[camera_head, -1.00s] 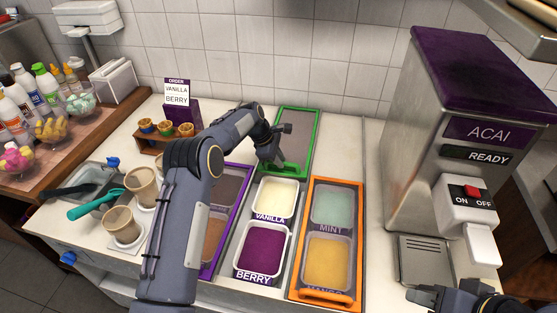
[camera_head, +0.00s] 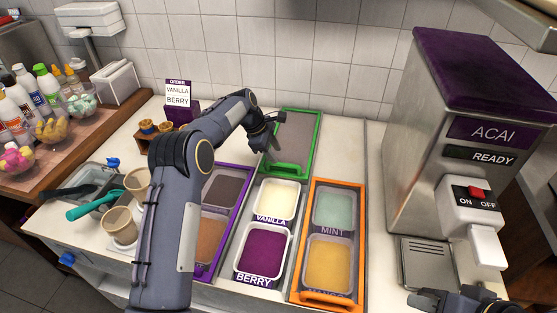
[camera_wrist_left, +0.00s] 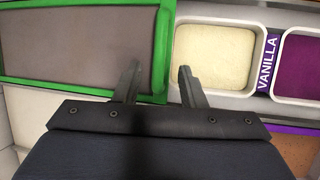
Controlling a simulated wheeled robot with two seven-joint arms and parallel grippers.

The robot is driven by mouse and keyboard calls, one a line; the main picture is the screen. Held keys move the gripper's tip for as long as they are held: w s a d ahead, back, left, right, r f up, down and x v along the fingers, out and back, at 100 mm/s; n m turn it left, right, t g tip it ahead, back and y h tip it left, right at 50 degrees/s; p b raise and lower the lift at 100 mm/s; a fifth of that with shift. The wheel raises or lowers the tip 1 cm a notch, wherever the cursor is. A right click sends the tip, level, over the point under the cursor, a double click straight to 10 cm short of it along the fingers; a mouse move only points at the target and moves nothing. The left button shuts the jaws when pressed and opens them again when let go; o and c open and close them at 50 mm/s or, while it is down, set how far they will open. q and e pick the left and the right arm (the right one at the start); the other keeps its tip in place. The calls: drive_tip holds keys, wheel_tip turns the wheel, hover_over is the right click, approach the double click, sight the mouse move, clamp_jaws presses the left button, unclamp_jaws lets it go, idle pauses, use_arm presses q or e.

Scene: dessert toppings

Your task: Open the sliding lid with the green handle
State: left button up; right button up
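The sliding lid with the green frame (camera_head: 296,140) lies at the back of the middle well, behind the uncovered vanilla tub (camera_head: 275,200) and berry tub (camera_head: 263,252). Its green handle (camera_head: 290,172) is at the near end, beside the vanilla tub. My left gripper (camera_head: 274,145) is over the lid's left near part. In the left wrist view the left fingers (camera_wrist_left: 158,75) are apart with nothing held between them. The green end bar (camera_wrist_left: 164,40) shows beyond the fingertips. My right gripper (camera_head: 425,300) is at the bottom right, away from the lid; its opening is unclear.
A purple-framed well (camera_head: 243,190) is partly behind my left arm. The acai machine (camera_head: 410,150) stands at right. Cups and a tray are at left.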

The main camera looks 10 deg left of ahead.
use_arm(q)
drive_tip(key=shift+v, duration=1.35)
drive_tip(key=s+a+r+m+t, duration=0.1)
drive_tip(key=s+a+r+m, duration=0.25)
drive_tip(key=s+r, duration=0.55)
drive_tip(key=s+a+r+m+t, duration=0.1)
drive_tip(key=s+a+r+m, duration=0.4)
drive_tip(key=s, duration=0.6)
drive_tip(key=s+d+f+m, duration=0.1)
drive_tip(key=s+m, duration=0.1)
drive_tip(key=s, duration=0.6)
drive_tip(key=s+d+f+m+t, duration=0.1)
drive_tip(key=s+f+m, duration=0.1)
drive_tip(key=s, duration=0.7)
drive_tip(key=s+d+f+m, duration=0.2)
drive_tip(key=s+m, duration=0.1)
drive_tip(key=s, duration=0.5)
drive_tip(key=shift+s+t+y, duration=0.3)
drive_tip(key=shift+s+y, duration=0.1)
drive_tip(key=shift+s+f, duration=0.1)
